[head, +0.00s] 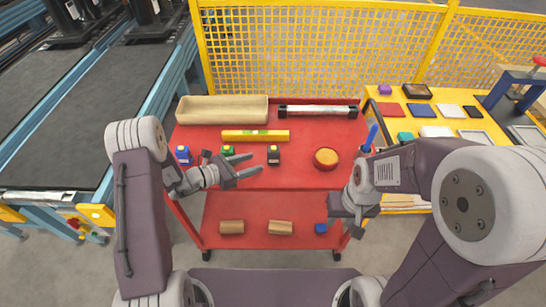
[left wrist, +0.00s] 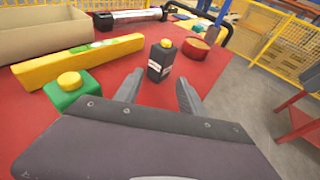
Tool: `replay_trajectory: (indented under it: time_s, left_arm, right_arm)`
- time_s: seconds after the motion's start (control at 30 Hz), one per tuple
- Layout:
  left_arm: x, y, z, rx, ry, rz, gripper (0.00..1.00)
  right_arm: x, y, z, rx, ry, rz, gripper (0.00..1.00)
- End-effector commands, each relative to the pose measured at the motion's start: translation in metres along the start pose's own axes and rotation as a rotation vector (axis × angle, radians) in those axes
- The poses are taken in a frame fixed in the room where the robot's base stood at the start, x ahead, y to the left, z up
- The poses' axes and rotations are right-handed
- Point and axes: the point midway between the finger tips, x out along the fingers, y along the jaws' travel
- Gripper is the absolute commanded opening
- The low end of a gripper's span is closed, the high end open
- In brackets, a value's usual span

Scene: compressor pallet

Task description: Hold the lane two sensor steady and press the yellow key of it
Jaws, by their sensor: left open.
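Three small box sensors with yellow keys on top stand in a row on the red cart: a blue one (head: 183,154), a green one (head: 228,151) and a black one (head: 273,155). I cannot read which is lane two. My left gripper (head: 249,164) is open and empty, its fingers pointing at the black sensor, short of it. In the left wrist view the black sensor (left wrist: 160,66) stands upright ahead of the gap between my fingertips (left wrist: 158,88). The green sensor (left wrist: 72,91) is left of them. My right gripper (head: 347,217) hangs over the cart's front right; its jaws are unclear.
A yellow level (head: 255,135) and a beige tray (head: 222,110) lie behind the sensors, beside a clear tube (head: 318,111). A round red container (head: 326,158) stands right of the black sensor. The lower shelf (head: 256,243) holds two brown rolls and a blue block.

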Motion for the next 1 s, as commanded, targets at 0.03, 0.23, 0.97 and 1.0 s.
replay_trajectory:
  time_s: [0.03, 0.23, 0.97, 1.0]
  left_arm:
    - [0.01, -0.002, -0.003, 0.003, 0.0, -0.005, 0.47]
    - [0.047, -0.002, -0.003, 0.003, -0.001, -0.005, 0.47]
    - [0.086, -0.001, 0.0, 0.001, 0.0, -0.002, 0.25]
    - [0.086, -0.001, 0.0, 0.001, 0.0, -0.002, 0.18]
  right_arm:
    - [0.006, 0.0, 0.001, 0.0, 0.0, 0.0, 0.36]
    - [0.018, 0.0, 0.002, 0.0, 0.0, 0.0, 0.36]
    - [0.036, 0.001, 0.004, 0.0, 0.0, 0.0, 0.36]
    - [0.036, 0.001, 0.004, 0.0, 0.0, 0.0, 0.36]
